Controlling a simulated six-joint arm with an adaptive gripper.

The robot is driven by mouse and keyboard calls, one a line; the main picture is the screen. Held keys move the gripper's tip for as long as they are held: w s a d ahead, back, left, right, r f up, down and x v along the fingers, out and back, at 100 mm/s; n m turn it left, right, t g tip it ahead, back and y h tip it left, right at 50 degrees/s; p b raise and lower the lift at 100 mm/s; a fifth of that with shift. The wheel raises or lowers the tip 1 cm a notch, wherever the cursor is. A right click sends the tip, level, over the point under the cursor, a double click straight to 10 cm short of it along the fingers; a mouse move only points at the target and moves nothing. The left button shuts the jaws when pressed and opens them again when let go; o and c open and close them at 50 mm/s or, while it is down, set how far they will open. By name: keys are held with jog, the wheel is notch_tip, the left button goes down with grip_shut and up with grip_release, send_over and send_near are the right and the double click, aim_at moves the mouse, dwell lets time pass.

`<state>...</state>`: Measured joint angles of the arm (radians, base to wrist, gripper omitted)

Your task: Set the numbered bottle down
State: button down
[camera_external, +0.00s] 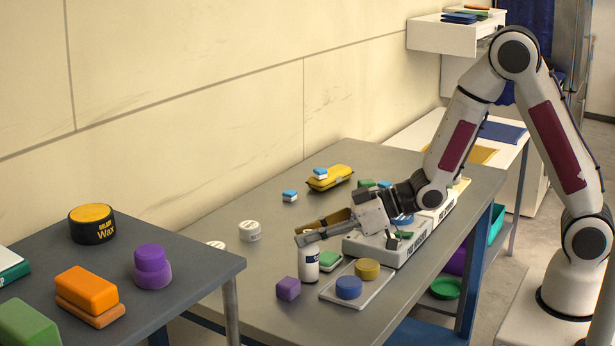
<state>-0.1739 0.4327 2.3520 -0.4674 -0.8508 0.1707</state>
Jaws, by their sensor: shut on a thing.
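The bottle (308,264) is white with a dark mark on its side, too small to read as a number. It is upright above the near part of the grey table (262,302), left of the white tray. My gripper (312,233) reaches in from the right and is shut on the bottle near its top. The fingers hide the bottle's upper end. I cannot tell whether its base touches the table.
A purple block (288,289) stands just in front of the bottle. The white tray (335,296) holds blue and yellow round pieces; a green-and-white block (329,261) is beside it. A white tin (249,231) stands at the left. Bare table lies at the front left.

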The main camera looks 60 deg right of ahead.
dwell(0.3)
jog(key=c, duration=1.9)
grip_release()
jog(key=shift+f, duration=0.1)
jog(key=shift+r, duration=0.2)
jog(key=v, duration=0.7)
jog(key=shift+s, duration=0.2)
jog(key=shift+d+r, duration=0.1)
jog(key=shift+d, duration=0.1)
